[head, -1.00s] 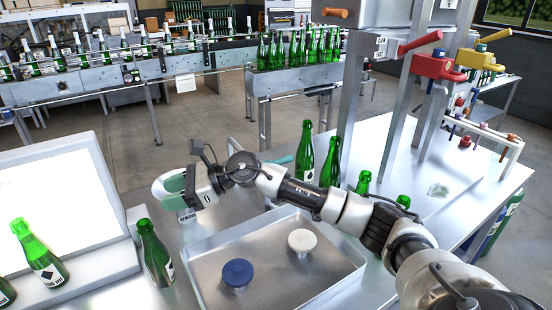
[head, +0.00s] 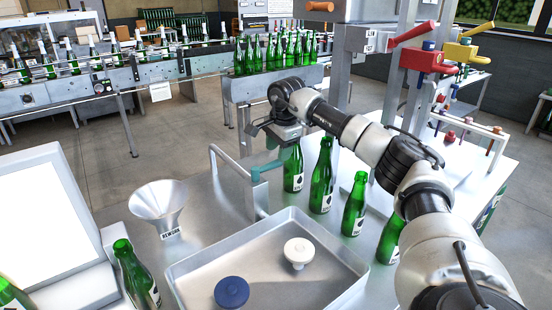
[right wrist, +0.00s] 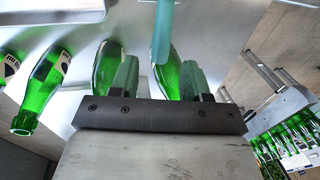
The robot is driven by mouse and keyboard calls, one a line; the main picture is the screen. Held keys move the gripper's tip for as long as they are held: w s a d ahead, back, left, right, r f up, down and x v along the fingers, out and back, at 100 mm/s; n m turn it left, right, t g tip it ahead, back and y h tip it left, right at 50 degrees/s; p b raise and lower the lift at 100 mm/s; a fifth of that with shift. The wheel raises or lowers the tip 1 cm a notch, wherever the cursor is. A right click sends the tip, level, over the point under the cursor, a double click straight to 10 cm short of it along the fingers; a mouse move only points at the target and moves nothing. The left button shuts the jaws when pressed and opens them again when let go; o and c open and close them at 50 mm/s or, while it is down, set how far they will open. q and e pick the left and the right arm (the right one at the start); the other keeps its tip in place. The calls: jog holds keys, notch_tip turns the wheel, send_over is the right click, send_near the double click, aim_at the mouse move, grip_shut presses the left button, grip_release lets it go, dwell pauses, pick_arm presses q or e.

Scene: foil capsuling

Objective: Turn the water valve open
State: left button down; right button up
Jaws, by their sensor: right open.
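The water tap is a grey bent pipe (head: 233,163) standing on the steel bench behind the tray. A teal valve lever (head: 266,168) sticks out from its post to the right; it also shows in the right wrist view (right wrist: 163,35). My right gripper (head: 277,150) is over the lever's right end, fingers downward. In the right wrist view my right gripper (right wrist: 160,78) is open, and the lever lies in line with the gap between its two green fingers. I cannot tell whether either finger touches it. My left gripper is not in view.
Green bottles (head: 322,180) stand close to the right of the lever, one (head: 293,170) just beside my gripper. A funnel marked REWORK (head: 160,205) stands left of the tap.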

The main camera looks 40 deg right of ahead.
aim_at(276, 162)
jog(key=shift+w+f, duration=0.2)
jog(key=shift+f, duration=0.8)
jog(key=shift+w+f, duration=0.2)
jog(key=shift+f, duration=0.8)
grip_shut()
